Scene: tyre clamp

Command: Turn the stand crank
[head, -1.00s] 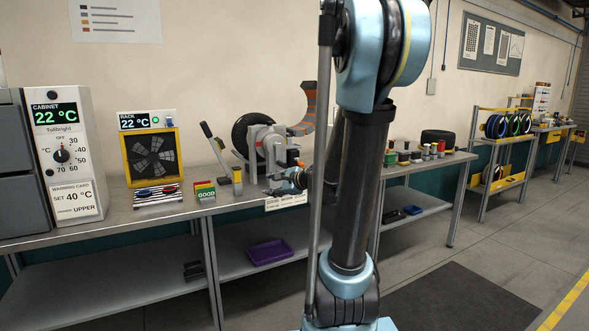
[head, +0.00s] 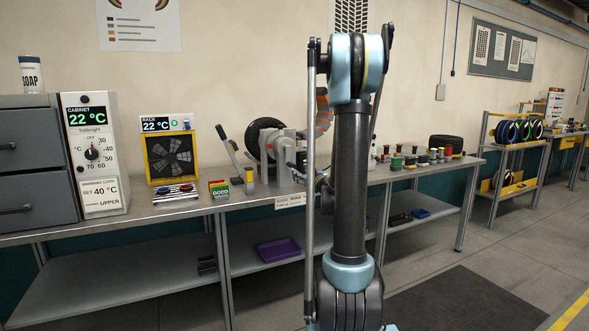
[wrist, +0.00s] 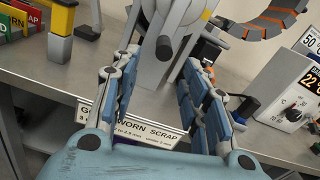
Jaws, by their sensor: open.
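The grey stand (head: 279,157) is on the bench, with a dark tyre (head: 262,135) behind it. In the wrist view the stand (wrist: 149,77) fills the top middle, and a crank knob (wrist: 164,48) with a dark round end points toward the camera. My gripper (wrist: 162,78) is open and empty, its two blue-grey fingers spread to the left and right of the stand's lower part, below the knob. Whether it touches the crank cannot be told. In the head view my arm hides most of the gripper and the crank.
A worn/scrap sign (wrist: 135,128) sits at the bench's front edge. A lever with a black handle (head: 228,145) and coloured cards (head: 219,189) stand left of the stand. An orange segmented arc (head: 322,112) rises behind. A dial box (wrist: 291,88) is at right in the wrist view.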

